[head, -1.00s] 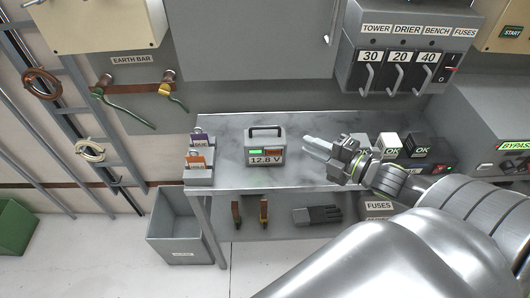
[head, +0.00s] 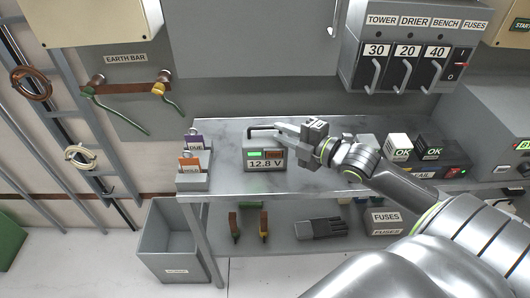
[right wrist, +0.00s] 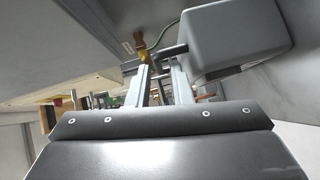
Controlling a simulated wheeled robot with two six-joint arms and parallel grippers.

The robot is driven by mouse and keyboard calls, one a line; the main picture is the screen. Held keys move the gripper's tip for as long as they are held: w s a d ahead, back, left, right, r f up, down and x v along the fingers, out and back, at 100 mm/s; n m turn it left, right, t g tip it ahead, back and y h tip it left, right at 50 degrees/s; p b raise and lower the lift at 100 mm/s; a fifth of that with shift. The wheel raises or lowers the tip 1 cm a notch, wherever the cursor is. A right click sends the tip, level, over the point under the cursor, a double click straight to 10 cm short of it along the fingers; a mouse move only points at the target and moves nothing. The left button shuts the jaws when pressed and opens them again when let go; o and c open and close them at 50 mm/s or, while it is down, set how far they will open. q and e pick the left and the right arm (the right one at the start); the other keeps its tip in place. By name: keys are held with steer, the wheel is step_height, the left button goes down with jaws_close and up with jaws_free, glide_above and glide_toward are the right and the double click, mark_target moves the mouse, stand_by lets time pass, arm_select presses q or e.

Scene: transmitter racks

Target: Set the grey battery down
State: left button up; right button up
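The grey battery (head: 264,163), with a dark top handle (head: 262,129) and a 12.8 V display, stands upright on the grey bench. My right gripper (head: 281,129) comes in from the right, its fingertips at the right part of the handle. In the right wrist view the two fingers (right wrist: 160,80) stand apart, with a gap between them, and the grey battery (right wrist: 238,38) is just beyond and to the right. The fingers' exact contact with the handle is hard to see. My left gripper is not in view.
A card rack (head: 193,181) stands left of the battery. The bench top (head: 232,182) is bare in front of the battery. A grey bin (head: 173,250) is below left.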

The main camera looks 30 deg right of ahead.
mark_target(271, 128)
steer(key=shift+x, duration=2.4)
steer(key=shift+r, duration=0.2)
jaws_close()
steer(key=shift+r, duration=0.1)
